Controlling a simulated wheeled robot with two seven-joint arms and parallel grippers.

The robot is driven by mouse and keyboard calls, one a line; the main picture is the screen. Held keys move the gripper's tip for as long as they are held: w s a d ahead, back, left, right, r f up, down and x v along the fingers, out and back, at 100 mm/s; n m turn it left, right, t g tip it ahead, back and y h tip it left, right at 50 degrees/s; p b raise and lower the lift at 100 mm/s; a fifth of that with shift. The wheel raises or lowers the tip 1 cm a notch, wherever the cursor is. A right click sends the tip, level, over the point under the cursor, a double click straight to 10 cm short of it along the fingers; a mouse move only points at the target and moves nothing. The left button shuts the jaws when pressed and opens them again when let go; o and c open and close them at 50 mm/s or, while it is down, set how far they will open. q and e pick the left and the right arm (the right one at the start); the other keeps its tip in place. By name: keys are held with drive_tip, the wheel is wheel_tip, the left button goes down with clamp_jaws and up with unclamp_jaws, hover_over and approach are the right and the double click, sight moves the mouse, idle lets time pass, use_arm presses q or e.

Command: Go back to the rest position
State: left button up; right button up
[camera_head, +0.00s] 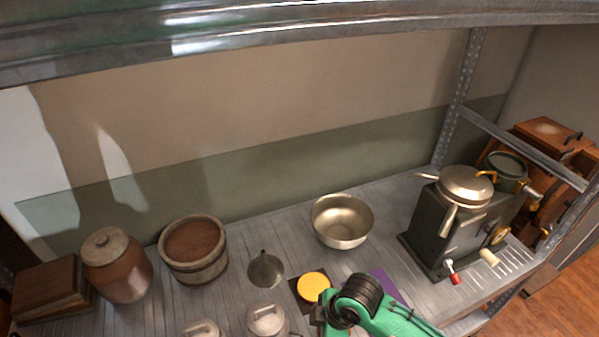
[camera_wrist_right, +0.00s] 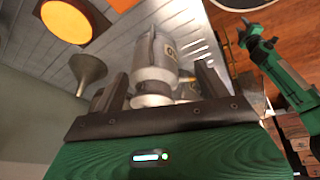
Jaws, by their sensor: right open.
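My right gripper (camera_wrist_right: 163,75) is open in the right wrist view, its two dark fingers spread apart. A grey metal can (camera_wrist_right: 153,72) shows between or just beyond the fingers; I cannot tell whether they touch it. In the head view my green right arm (camera_head: 395,318) comes in at the bottom, right of a lidded metal can (camera_head: 267,320). My left gripper is not seen in the head view.
The metal shelf holds a funnel (camera_head: 265,269), a yellow disc (camera_head: 313,286), a metal bowl (camera_head: 342,221), a wooden tub (camera_head: 193,249), a brown jar (camera_head: 117,266) and a dark machine (camera_head: 436,232). An upper shelf beam (camera_head: 300,22) crosses above. The shelf behind the funnel is clear.

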drive_tip(key=s+d+r+m+t+h, duration=0.1)
drive_tip(key=s+d+m+h, duration=0.1)
drive_tip(key=s+d+m, duration=0.6)
drive_tip(key=s+d+m+t+h, duration=0.2)
drive_tip(key=s+d+m, duration=0.5)
drive_tip(key=d, duration=0.4)
wheel_tip(320, 180, down, 31)
drive_tip(key=w+g, duration=0.1)
drive_tip(key=g, duration=0.1)
drive_tip(key=s+d+f+g, duration=0.1)
drive_tip(key=s+d+f, duration=0.2)
drive_tip(key=s+f, duration=1.6)
drive_tip(key=shift+f, duration=0.3)
drive_tip(key=shift+o, duration=0.4)
drive_tip(key=shift+s+d, duration=0.1)
